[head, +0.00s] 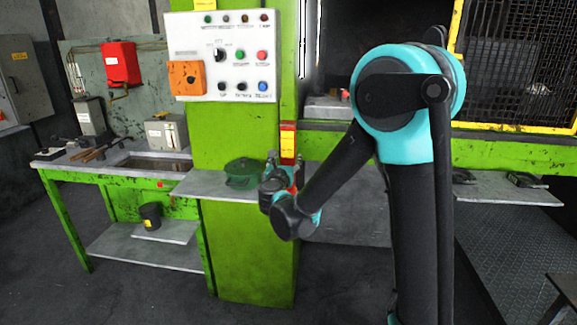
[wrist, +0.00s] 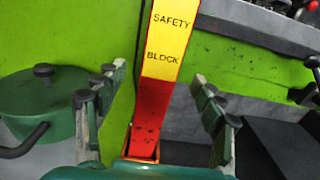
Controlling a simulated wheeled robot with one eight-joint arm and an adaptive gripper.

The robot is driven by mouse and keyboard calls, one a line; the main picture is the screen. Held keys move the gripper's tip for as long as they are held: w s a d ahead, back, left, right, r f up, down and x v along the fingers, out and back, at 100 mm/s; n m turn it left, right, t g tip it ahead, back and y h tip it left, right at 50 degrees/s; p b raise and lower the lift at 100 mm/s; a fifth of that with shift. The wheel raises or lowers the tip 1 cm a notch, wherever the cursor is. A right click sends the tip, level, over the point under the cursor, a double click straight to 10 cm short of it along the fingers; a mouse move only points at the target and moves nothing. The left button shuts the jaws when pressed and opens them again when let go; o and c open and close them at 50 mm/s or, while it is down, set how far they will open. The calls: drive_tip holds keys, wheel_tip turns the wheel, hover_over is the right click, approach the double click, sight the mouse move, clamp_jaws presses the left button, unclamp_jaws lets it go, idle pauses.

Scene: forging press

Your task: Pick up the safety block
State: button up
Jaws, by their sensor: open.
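The safety block is a tall red and yellow bar lettered "SAFETY BLOCK" in the wrist view (wrist: 165,60). Its lower end stands in a small orange-rimmed holder (wrist: 143,153). In the head view its yellow and red part (head: 288,142) shows against the green press column, and my arm's end hides its lower part. My gripper (wrist: 160,100) is open, with one finger on each side of the block and visible gaps to both. In the head view my gripper (head: 279,172) is at the shelf beside the column.
A green lidded pot (wrist: 38,100) stands close left of my gripper on the grey shelf (head: 205,184). A white control panel (head: 222,55) is above on the green column (head: 240,250). A workbench (head: 75,165) with tools stands at the left. A yellow-framed mesh guard (head: 515,65) is at the right.

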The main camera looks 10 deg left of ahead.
sight(287, 155)
drive_tip(key=shift+w+d+f, duration=0.1)
drive_tip(key=shift+w+f, duration=0.05)
drive_tip(key=shift+w, duration=1.55)
drive_tip(key=shift+w+d+f, duration=0.1)
drive_tip(key=shift+w, duration=1.55)
clamp_jaws()
